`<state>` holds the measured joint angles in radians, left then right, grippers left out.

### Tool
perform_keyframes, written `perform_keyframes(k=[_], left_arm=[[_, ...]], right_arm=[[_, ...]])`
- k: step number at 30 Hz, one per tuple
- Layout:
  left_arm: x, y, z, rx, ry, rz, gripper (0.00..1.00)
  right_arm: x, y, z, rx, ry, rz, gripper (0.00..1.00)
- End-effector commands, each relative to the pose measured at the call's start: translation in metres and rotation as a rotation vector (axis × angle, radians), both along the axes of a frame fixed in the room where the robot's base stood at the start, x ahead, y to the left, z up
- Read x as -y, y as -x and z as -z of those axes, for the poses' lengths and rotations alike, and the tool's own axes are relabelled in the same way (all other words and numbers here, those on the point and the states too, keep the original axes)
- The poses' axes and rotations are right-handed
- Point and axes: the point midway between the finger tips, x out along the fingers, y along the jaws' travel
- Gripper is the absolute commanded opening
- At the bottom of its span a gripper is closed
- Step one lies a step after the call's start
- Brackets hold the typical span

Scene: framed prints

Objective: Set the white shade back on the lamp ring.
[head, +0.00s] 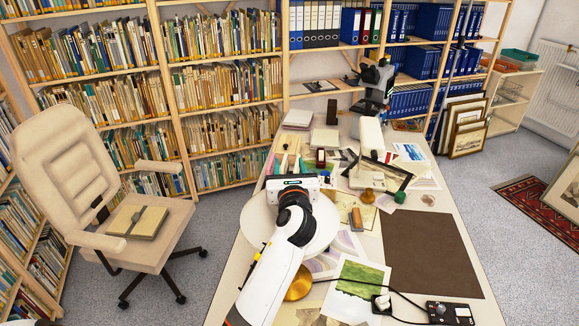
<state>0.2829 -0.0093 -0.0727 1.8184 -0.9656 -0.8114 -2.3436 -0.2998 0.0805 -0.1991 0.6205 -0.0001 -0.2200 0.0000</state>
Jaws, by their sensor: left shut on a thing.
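The white shade (324,228) shows from above as a broad pale disc over the near left part of the table. My left arm crosses it and hides its middle. My left gripper (290,182) is at the shade's far edge, shut on the shade; its fingertips are mostly hidden behind the gripper body. A round brass piece (299,284), which looks like the lamp's foot, shows below the shade's near edge, with a dark cord running right from it. The lamp ring is hidden, so I cannot tell whether the shade touches it. My right gripper is not in view.
The table holds a brown mat (428,250), a green landscape print (357,285), a black frame (386,172), a microscope (375,85) and a switch box (450,313). A beige chair (150,235) stands left of the table. The brown mat is clear.

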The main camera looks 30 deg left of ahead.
Motion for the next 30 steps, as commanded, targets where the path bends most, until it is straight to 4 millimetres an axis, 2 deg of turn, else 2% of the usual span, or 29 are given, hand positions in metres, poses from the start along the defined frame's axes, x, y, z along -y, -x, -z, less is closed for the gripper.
perform_keyframes(k=[10, 11, 15, 25, 30], left_arm=[[0.0, 0.0, 0.006, 0.003, -0.003, 0.001, 0.0], [0.0, 0.0, 0.005, 0.003, -0.002, 0.001, 0.49], [0.0, 0.0, 0.005, 0.003, -0.002, 0.001, 0.71], [0.002, 0.002, 0.009, -0.003, 0.001, 0.0, 0.71], [0.014, 0.021, 0.01, -0.001, 0.003, 0.002, 0.71]], right_arm=[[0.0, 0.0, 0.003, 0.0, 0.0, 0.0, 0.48], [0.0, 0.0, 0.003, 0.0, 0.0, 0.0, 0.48], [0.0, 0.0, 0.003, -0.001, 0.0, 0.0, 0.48], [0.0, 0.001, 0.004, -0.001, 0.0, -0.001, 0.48], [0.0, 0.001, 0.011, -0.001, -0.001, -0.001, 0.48]])
